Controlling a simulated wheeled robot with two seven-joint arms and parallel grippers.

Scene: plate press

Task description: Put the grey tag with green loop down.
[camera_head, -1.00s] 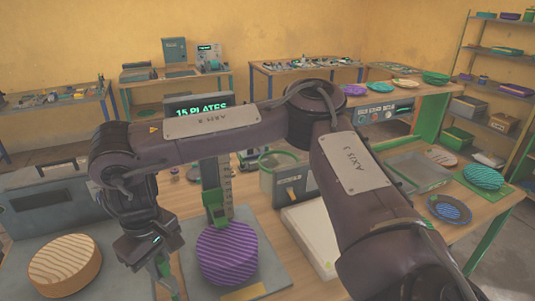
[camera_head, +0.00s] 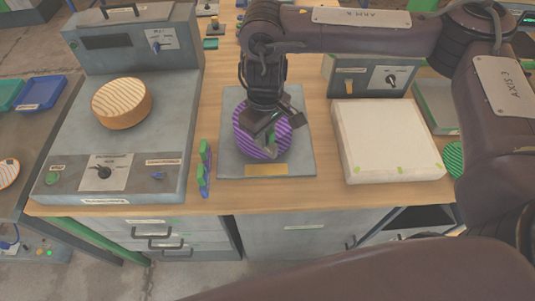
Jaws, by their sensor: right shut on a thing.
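My right gripper (camera_head: 268,136) reaches down over the purple ribbed disc (camera_head: 244,117), with its jaws pointing at the disc's top. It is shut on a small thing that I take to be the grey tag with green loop. A bit of green shows at the jaws, but the tag's outline cannot be made out. Whether it touches the disc cannot be told. The disc rests on a grey plate (camera_head: 232,166) with a brass label at its front. My left gripper is not in view.
A grey press unit (camera_head: 62,160) with a tan ribbed disc (camera_head: 122,103) stands at left. Green and blue pieces (camera_head: 203,168) stand beside the grey plate. A white block (camera_head: 390,145) lies at right. Bare wooden top (camera_head: 328,190) shows along the front.

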